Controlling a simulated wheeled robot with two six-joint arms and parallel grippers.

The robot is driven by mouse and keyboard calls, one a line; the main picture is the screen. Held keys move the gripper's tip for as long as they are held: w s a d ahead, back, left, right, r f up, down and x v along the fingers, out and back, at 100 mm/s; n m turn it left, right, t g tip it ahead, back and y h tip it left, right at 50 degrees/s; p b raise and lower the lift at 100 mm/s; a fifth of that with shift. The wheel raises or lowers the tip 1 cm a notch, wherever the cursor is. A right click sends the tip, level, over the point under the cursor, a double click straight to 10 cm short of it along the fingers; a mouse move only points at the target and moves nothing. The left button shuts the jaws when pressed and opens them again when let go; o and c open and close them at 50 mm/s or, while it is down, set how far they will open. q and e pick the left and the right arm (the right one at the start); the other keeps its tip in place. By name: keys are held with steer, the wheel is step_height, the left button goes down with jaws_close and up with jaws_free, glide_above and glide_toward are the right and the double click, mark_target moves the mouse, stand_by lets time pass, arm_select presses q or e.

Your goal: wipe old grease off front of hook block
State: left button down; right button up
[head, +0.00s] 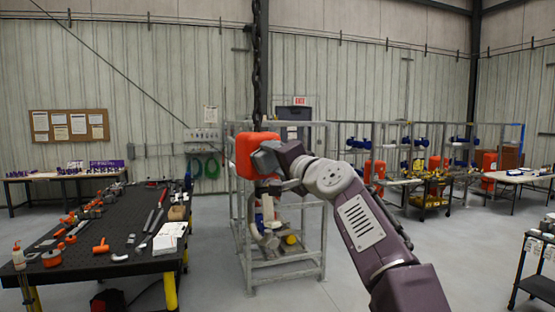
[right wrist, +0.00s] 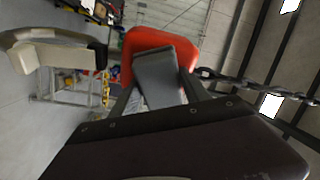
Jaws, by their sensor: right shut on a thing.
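The hook block (head: 243,152) is a rounded orange-red body hanging from a dark chain in the middle of the head view. It also shows in the right wrist view (right wrist: 187,45). My right gripper (head: 274,161) is at its front right side, shut on a grey, flat wiping pad (right wrist: 160,78). The pad overlaps the block's front; I cannot tell whether it touches. It hides part of that front, and no grease can be made out. My left gripper is not in view.
A grey metal frame (head: 286,281) stands behind and below the block. A black workbench (head: 120,233) with tools and orange parts is at left. A cart (head: 434,202) and racks stand at back right. The floor between the frame and the bench is mostly clear.

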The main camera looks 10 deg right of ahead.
mark_target(262, 160)
steer(key=shift+s+a, duration=0.3)
steer(key=shift+a, duration=0.6)
steer(key=shift+s+a, duration=0.35)
steer(key=shift+a, duration=0.55)
